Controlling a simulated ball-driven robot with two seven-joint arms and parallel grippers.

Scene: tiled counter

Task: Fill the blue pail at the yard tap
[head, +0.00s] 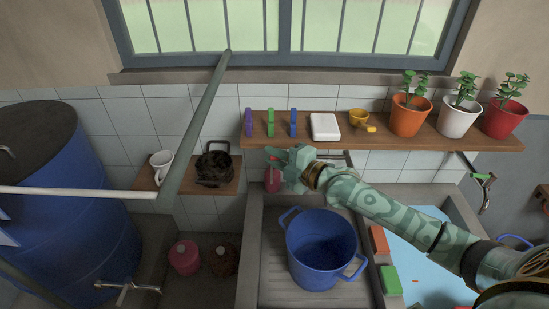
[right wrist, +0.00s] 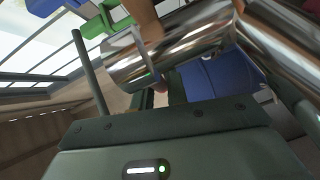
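The blue pail (head: 322,250) stands upright in the ridged sink basin, its two handles out to the sides. I see no water in it. My right gripper (head: 284,160) is at the wall above and behind the pail, below the shelf. A metal fitting (head: 335,156), perhaps the tap, shows partly behind my right arm. In the right wrist view a large shiny metal cylinder (right wrist: 165,50) is close in front of the gripper, with a blue surface (right wrist: 220,85), probably the pail, beyond. The finger gap is unclear. My left gripper is out of view.
A shelf (head: 385,129) above holds pegs, a white block, a yellow cup and potted plants (head: 408,117). A big blue barrel (head: 75,215) with its own tap (head: 127,288) stands left. Red and green blocks (head: 390,279) lie on the divider beside the right basin.

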